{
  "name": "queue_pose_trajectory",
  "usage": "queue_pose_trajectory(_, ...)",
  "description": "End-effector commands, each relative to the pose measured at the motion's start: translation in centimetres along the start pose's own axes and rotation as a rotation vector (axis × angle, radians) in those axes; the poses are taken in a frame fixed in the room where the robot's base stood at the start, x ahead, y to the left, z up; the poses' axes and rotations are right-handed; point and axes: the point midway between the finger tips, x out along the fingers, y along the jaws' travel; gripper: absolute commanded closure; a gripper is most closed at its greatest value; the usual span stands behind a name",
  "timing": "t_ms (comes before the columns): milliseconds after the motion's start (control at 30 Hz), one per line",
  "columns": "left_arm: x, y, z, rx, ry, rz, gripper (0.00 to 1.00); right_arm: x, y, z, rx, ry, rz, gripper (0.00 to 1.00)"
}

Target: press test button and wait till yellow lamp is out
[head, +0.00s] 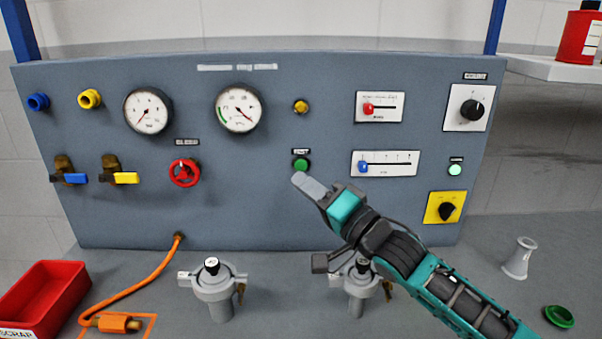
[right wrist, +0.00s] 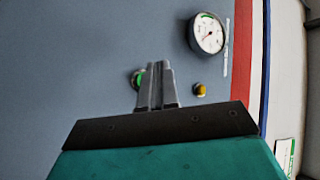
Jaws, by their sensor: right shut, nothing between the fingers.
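The green button (head: 301,164) sits on the grey panel under a small dark label too small to read. The yellow lamp (head: 301,106) is above it; it looks dull amber, and I cannot tell for sure whether it is lit. My right gripper (head: 298,179) is shut and empty, its tips just below the green button; I cannot tell whether they touch it. In the right wrist view, the shut fingers (right wrist: 157,68) partly cover the green button (right wrist: 137,78), and the yellow lamp (right wrist: 200,90) shows to their right. My left gripper is not in view.
The grey panel (head: 240,190) also carries two gauges, a red knob (head: 184,173), two sliders, rotary switches and a pale green lamp (head: 455,170). Two grey canisters, an orange hose (head: 135,285) and a red scrap bin (head: 45,295) stand in front. A white funnel-like piece (head: 519,260) is at right.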

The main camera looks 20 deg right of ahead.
Motion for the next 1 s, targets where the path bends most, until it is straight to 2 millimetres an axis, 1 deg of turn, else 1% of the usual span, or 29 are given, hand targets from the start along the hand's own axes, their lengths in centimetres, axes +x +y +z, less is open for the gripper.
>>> queue_pose_trajectory(100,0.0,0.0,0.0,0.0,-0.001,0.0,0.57,1.0,0.7,-0.7,-0.001,0.0,0.001,1.0)
queue_pose_trajectory(300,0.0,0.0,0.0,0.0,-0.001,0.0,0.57,1.7,1.2,-1.2,0.001,0.0,0.0,1.0)
queue_pose_trajectory(1000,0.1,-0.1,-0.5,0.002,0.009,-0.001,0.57,1.8,1.3,-1.3,0.001,0.0,0.001,1.0)
